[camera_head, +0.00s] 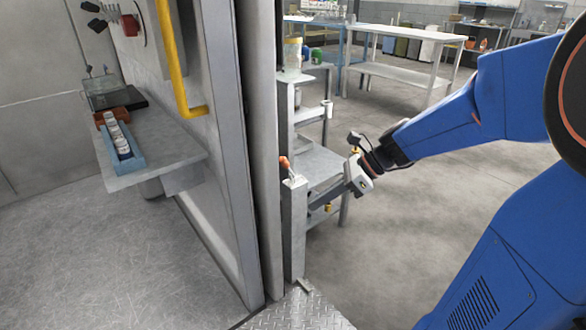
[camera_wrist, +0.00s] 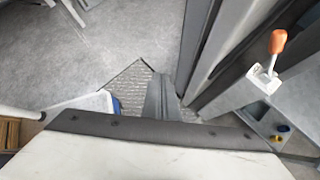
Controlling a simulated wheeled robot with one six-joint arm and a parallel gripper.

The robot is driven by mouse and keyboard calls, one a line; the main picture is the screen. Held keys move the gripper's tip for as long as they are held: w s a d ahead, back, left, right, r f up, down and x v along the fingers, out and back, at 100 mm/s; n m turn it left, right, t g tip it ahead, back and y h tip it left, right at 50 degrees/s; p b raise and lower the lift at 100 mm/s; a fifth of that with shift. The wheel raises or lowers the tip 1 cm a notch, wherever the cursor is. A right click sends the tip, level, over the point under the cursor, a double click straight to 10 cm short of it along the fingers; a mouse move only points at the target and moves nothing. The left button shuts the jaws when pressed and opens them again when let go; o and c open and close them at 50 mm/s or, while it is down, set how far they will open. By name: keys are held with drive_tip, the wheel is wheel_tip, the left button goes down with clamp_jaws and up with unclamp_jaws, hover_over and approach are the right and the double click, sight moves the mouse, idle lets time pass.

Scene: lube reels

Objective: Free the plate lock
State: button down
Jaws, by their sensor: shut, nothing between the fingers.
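A small lever with an orange handle (camera_head: 285,163) stands on top of a narrow grey post (camera_head: 294,232), beside the edge of a tall grey panel. It looks like the plate lock. In the wrist view the orange handle (camera_wrist: 278,42) stands up from a white base (camera_wrist: 264,78) at the upper right. The ridged metal plate (camera_head: 297,309) lies on the floor at the foot of the post. My gripper (camera_head: 318,201) is shut and empty, just right of the post and below the lever, apart from the handle.
The tall grey panel (camera_head: 220,130) with a yellow handle (camera_head: 178,60) rises left of the post. A shelf (camera_head: 150,150) with a blue tray is farther left. A grey stand (camera_head: 318,165) is close behind my gripper. Open floor lies to the right, towards white tables (camera_head: 400,75).

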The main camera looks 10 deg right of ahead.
sight(289, 168)
drive_tip(key=w+d+m+t+y, duration=0.1)
drive_tip(key=w+d+m+t, duration=0.1)
drive_tip(key=w+m, duration=0.4)
drive_tip(key=w+d+f+m+t+y, duration=0.1)
drive_tip(key=w+d+m+t+y, duration=0.1)
drive_tip(key=w+d+m, duration=0.2)
drive_tip(key=w+m, duration=0.3)
drive_tip(key=w, duration=0.1)
drive_tip(key=shift+w+d+f+m, duration=0.15)
drive_tip(key=shift+d+f+m, duration=0.1)
drive_tip(key=shift+f+m, duration=0.05)
drive_tip(key=shift+a, duration=0.1)
drive_tip(key=w+a+f, duration=0.2)
drive_tip(key=w+a, duration=0.6)
drive_tip(key=shift+d, duration=0.15)
